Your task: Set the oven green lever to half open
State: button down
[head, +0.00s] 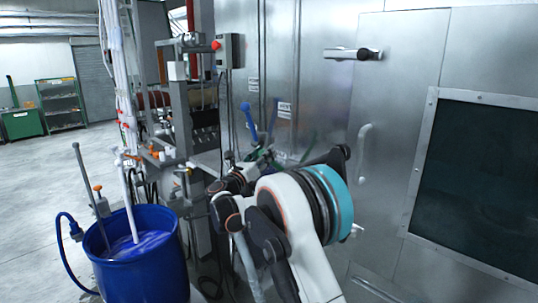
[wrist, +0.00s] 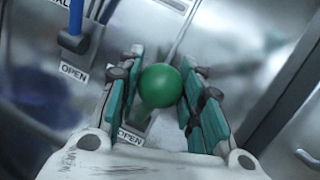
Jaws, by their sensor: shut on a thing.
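The green lever's round knob (wrist: 168,86) sits between the teal finger pads of my gripper (wrist: 163,68) in the wrist view, and the gripper is shut on it. The lever's shaft is mostly hidden behind the knob and fingers. An OPEN label (wrist: 130,136) shows just below the knob. In the head view my gripper (head: 262,150) is at the metal oven wall, small and partly hidden by my own arm, so the lever's angle is hard to tell there.
A blue lever (head: 249,121) is on the same wall, left of the green one; it also shows in the wrist view (wrist: 74,38) by its own OPEN label. A blue barrel (head: 145,270) stands at the lower left. The oven door has a handle (head: 365,145) and dark window (head: 480,180).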

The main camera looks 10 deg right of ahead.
jog(key=shift+s+a+f+b, duration=0.25)
jog(key=shift+a+f, duration=0.1)
jog(key=shift+f, duration=0.1)
jog(key=shift+s+a+f+b, duration=0.15)
jog(key=shift+a+f+b, duration=0.1)
jog(key=shift+a+f, duration=0.15)
jog(key=c, duration=1.3)
grip_release()
jog(key=shift+o, duration=1.1)
jog(key=shift+s+a, duration=0.15)
